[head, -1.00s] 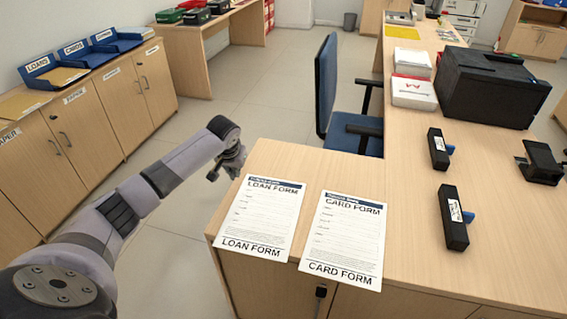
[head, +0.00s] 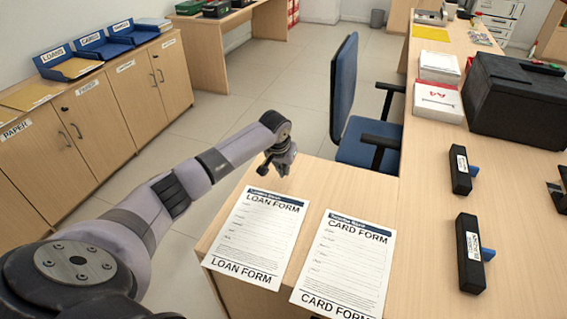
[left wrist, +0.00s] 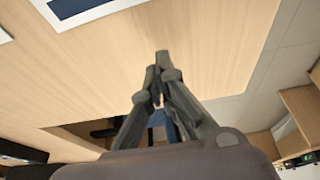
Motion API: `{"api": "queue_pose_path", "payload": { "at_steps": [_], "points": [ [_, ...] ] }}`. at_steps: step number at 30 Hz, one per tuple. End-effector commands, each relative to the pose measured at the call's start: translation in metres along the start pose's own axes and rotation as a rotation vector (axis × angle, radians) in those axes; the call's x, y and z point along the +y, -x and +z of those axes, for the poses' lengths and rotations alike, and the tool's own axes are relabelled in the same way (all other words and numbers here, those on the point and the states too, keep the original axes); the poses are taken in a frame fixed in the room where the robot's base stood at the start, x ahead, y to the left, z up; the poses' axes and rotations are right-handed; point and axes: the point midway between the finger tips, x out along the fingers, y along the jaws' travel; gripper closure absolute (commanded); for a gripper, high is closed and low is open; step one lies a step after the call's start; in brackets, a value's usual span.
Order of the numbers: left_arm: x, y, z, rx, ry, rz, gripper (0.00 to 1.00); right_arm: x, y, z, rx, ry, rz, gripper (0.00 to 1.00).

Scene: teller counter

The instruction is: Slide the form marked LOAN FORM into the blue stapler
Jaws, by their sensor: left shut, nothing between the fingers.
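The LOAN FORM (head: 257,237) lies flat on the near left part of the desk, with its near edge at the desk's front edge. My left gripper (head: 275,170) is shut and empty, above the desk beyond the form's far edge. Its closed fingers also show in the left wrist view (left wrist: 162,68), over bare desk top. Two narrow black devices with blue tabs, a far one (head: 459,170) and a near one (head: 468,254), stand at the right with white labels too small to read. I cannot tell which is the blue stapler.
The CARD FORM (head: 345,262) lies right of the LOAN FORM, apart from it. A blue chair (head: 345,90) stands behind the desk. A black box (head: 515,105) and white paper packs (head: 438,101) stand farther back. The desk between the CARD FORM and the black devices is clear.

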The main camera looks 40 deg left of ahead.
Motion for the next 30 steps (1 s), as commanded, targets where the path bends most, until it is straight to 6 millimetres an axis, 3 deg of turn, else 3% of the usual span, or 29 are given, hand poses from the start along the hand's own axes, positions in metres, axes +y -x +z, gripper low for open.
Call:
{"api": "queue_pose_path", "payload": {
  "at_steps": [6,12,18,30],
  "points": [
    [0.001,-0.034,0.000,-0.001,0.001,0.000,1.00,0.003,-0.003,-0.011,0.016,0.000,0.003,0.60],
    [-0.001,-0.021,0.021,0.000,-0.002,-0.002,1.00,0.005,0.011,-0.026,0.039,-0.001,0.006,0.60],
    [-0.001,-0.018,0.035,0.001,-0.002,-0.002,1.00,0.004,0.016,-0.024,0.035,-0.001,0.005,0.60],
    [0.000,-0.017,0.038,0.001,0.000,-0.001,1.00,0.003,0.017,-0.017,0.023,-0.001,0.003,0.60]
  ]
}}
